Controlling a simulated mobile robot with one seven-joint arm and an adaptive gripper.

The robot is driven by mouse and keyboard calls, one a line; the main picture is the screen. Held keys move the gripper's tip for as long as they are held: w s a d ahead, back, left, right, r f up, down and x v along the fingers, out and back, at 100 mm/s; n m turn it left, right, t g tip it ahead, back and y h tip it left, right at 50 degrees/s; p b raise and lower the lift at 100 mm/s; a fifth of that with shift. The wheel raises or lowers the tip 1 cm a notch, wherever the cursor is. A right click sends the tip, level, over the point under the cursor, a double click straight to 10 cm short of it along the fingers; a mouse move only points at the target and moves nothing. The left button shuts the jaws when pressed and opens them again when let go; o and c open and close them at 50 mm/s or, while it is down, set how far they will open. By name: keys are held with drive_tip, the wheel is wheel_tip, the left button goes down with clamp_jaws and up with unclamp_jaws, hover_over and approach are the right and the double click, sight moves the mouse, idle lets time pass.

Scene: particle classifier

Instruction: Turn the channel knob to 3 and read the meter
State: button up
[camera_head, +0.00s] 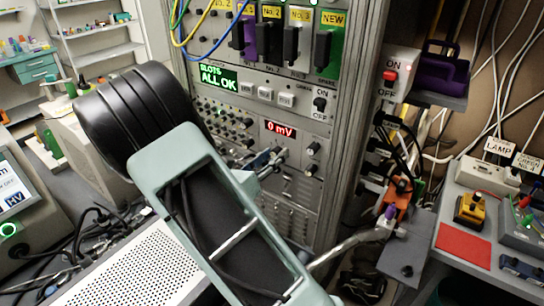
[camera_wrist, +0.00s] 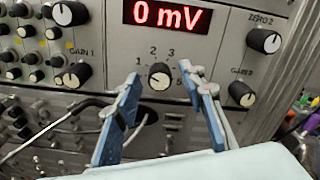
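The meter (camera_wrist: 167,14) shows "0 mV" in red digits; it also shows in the head view (camera_head: 280,129). Below it in the wrist view is the channel knob (camera_wrist: 159,77), small and black with a pale face. Numbers 2 and 3 are legible above it; other marks around it are partly hidden. I cannot tell which number it points to. My gripper (camera_wrist: 160,74) is open, with one blue finger on each side of the knob, apart from it in the picture. In the head view my gripper (camera_head: 265,161) is just below the meter and the knob cannot be made out.
A grey cable (camera_wrist: 60,120) crosses the panel at lower left. An "ALL OK" display (camera_head: 218,78) is above. A side bench (camera_head: 500,230) stands right.

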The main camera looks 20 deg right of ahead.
drive_tip(key=shift+c, duration=0.3)
clamp_jaws()
drive_tip(key=shift+m, duration=0.3)
drive_tip(key=m+b, duration=1.6)
drive_tip(key=b, duration=0.3)
drive_tip(key=shift+f, duration=0.15)
drive_tip(key=shift+m+b, duration=0.5)
drive_tip(key=shift+b, duration=0.1)
drive_tip(key=shift+r, duration=0.2)
